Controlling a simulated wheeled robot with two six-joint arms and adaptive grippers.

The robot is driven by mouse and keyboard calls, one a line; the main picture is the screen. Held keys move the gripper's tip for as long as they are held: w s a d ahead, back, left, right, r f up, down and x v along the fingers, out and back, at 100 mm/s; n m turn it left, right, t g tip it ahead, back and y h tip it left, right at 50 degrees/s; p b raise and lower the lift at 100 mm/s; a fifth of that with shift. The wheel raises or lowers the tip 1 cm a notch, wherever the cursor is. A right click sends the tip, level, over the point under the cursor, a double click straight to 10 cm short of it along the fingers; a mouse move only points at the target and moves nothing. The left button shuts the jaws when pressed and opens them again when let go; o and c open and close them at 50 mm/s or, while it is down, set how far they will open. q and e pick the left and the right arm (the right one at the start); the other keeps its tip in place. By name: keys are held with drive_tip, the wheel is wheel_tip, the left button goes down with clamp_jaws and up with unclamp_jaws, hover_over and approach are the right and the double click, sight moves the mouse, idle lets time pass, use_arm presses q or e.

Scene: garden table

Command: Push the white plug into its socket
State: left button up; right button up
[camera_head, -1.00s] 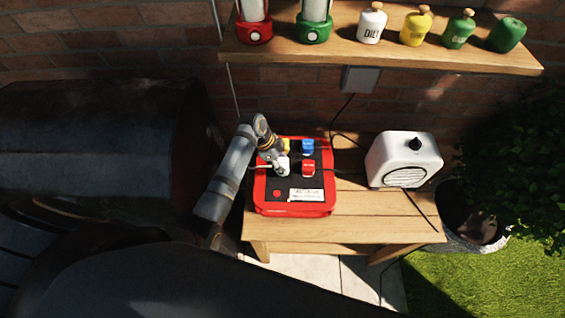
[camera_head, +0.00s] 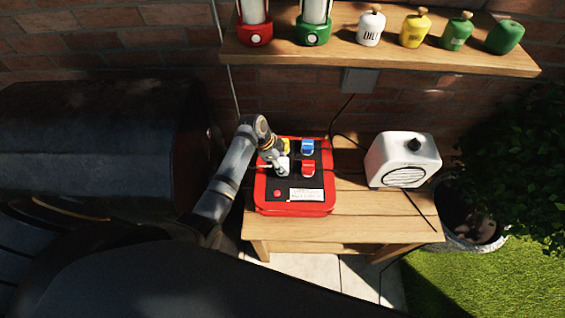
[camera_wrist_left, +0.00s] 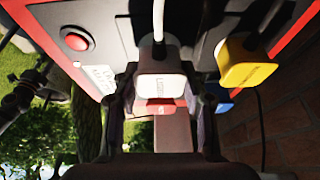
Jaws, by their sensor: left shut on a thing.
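My right gripper is not in view.
A yellow plug (camera_wrist_left: 246,62), a blue plug (camera_head: 308,147) and a red plug (camera_head: 308,168) are on the same panel, close by. A white heater-like appliance (camera_head: 403,160) stands right on the wooden table (camera_head: 350,228). A shelf (camera_head: 380,58) with lanterns and bottles is above.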

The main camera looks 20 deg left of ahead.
use_arm(q)
drive_tip(key=shift+f+b, duration=0.45)
drive_tip(key=shift+f, duration=0.2)
drive_tip(key=o, duration=1.1)
drive_tip(key=shift+o, duration=0.2)
drive_tip(key=v, duration=1.2)
drive_tip(key=shift+s, duration=0.1)
